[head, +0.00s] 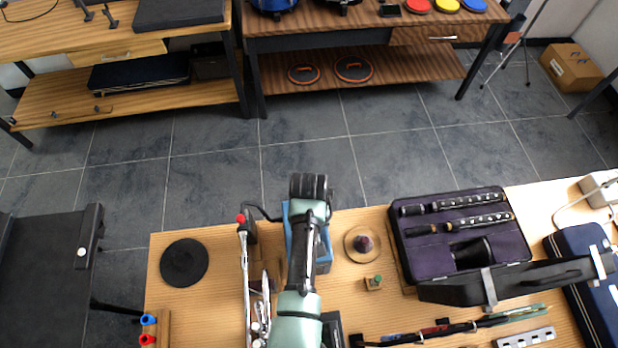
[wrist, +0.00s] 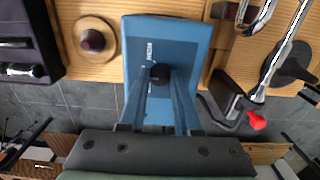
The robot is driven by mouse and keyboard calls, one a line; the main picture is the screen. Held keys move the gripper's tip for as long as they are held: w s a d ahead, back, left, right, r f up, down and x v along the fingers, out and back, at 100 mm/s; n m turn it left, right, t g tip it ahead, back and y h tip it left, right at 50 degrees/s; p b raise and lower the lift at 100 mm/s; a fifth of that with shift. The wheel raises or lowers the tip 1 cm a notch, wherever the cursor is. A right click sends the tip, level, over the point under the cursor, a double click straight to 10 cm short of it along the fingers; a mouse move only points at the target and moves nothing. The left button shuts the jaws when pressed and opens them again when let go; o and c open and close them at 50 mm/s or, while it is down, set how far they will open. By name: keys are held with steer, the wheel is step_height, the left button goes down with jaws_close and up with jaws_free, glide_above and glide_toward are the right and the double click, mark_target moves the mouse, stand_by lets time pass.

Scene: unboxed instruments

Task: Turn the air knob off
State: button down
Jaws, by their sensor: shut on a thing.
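A blue box (wrist: 190,38) with printed lettering stands on the wooden bench, and a round black knob (wrist: 159,72) sits on its face in the wrist view. My gripper (wrist: 160,84) has its two fingers closed in on this knob, one on each side, touching it. In the head view the blue box (head: 328,256) shows only at its edges beside my arm, and the knob and fingertips are hidden there. The direction in which the knob is set cannot be read.
A metal instrument with a red tip (head: 241,219) stands close left of the box. A round wooden stand with a dark purple piece (head: 363,244) is close right. A purple-lined clarinet case (head: 400,240) lies farther right, and a black disc (head: 184,262) at left.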

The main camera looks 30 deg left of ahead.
steer(key=c, duration=0.6)
jaws_free()
steer(key=shift+r, duration=0.15)
step_height(320, 180, up, 13)
steer(key=shift+f+b, duration=0.1)
steer(key=shift+b, duration=0.85)
